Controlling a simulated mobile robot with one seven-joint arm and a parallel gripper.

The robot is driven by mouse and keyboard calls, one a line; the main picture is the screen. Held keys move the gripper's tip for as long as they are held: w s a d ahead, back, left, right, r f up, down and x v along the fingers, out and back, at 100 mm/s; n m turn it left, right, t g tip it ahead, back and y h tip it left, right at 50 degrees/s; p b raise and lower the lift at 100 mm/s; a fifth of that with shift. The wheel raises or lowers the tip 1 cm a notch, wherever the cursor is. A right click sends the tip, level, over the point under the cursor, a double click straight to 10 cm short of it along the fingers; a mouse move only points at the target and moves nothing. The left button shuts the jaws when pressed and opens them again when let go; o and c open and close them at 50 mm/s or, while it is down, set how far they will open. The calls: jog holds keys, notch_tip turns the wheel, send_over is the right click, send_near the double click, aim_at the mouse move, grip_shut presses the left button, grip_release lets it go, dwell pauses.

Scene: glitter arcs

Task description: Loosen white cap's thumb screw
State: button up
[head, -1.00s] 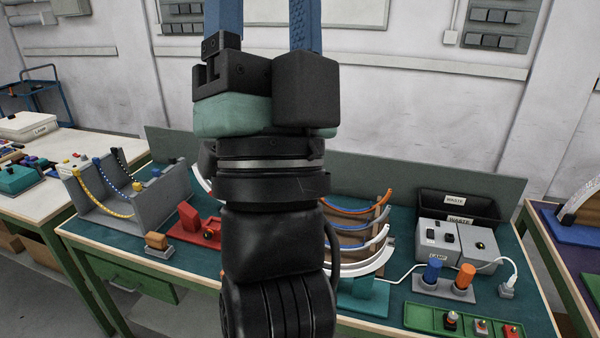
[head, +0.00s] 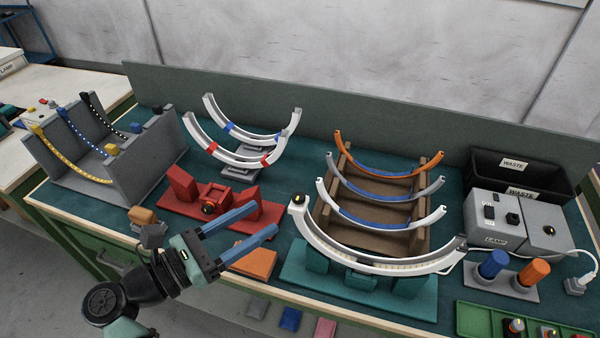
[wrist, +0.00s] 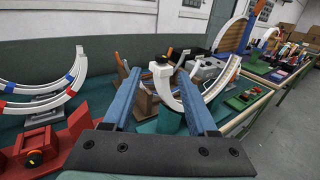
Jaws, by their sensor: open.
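The white cap (head: 299,202) sits on the left end of a large white arc (head: 345,256), with a black thumb screw (head: 299,197) on top. The arc rests in a teal stand (head: 310,282) at the bench front. My gripper (head: 265,220) is open and empty, its two blue fingers pointing toward the cap from the left, apart from it. In the wrist view the cap (wrist: 161,69) and its dark screw (wrist: 161,59) appear between and beyond the fingertips (wrist: 158,75). A grey cap (head: 452,247) is at the arc's right end.
A red stand (head: 240,215) with a black-and-orange knob is left of the cap. An orange block (head: 255,260) lies below my fingers. A brown rack (head: 390,170) of several arcs stands behind. Lamp box (head: 500,222) and waste bin (head: 535,175) are at right.

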aim_at(308, 196)
jog(key=p+x, duration=0.2)
jog(key=x, duration=0.9)
jog(key=shift+d+r+p, duration=0.15)
jog(key=shift+d+p, duration=0.15)
jog(key=shift+p, duration=0.05)
jog(key=shift+w+d, duration=0.4)
grip_shut()
